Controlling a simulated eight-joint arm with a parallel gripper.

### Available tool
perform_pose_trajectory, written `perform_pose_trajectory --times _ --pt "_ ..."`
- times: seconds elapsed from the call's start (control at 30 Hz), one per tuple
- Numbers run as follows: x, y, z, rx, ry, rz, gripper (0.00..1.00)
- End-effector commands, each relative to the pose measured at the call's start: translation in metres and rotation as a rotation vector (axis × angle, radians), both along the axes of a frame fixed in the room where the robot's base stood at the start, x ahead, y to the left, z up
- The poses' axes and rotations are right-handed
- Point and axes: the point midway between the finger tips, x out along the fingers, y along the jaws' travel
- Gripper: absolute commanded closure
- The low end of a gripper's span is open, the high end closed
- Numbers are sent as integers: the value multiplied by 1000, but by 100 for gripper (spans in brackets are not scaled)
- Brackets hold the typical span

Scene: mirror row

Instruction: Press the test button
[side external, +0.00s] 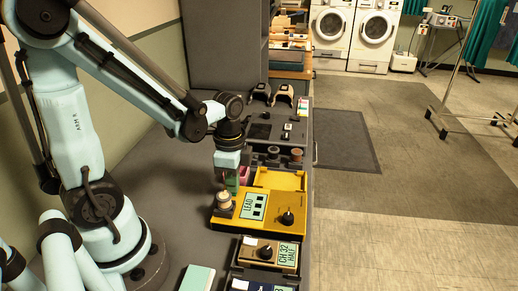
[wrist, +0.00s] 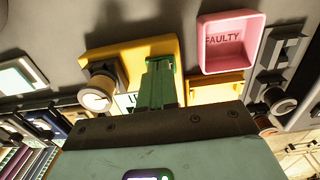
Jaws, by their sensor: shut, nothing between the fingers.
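A yellow tester box (side external: 263,220) with a label reading LEAD stands on the dark bench. A round pale button (side external: 224,198) on a dark base sits at its left end; in the wrist view this button (wrist: 97,97) is left of my fingers. I cannot read any name on it. My gripper (side external: 231,187) points down just behind the button, partly in front of a pink tray. In the wrist view my green fingers (wrist: 160,75) are shut together with nothing between them and overlap the yellow box (wrist: 128,55). Whether they touch it cannot be told.
The pink tray (wrist: 230,45) marked FAULTY is right of my fingers in the wrist view. A black knob (side external: 288,217) stands on the yellow box. A tan CH 32 HALF unit (side external: 262,252) is in front of it. Dark spools (side external: 296,156) stand behind. Bare bench lies at left.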

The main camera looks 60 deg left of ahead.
Motion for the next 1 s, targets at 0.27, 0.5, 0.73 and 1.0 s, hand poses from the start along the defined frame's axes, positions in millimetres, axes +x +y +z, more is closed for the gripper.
perform_pose_trajectory --times 0.27,0.5,0.73,1.0 --pt "1 0 -10 5 -19 1 100" --pt "1 0 -9 5 -19 1 100" --pt "1 0 6 4 -15 1 100" --pt "0 0 40 0 -1 1 100"
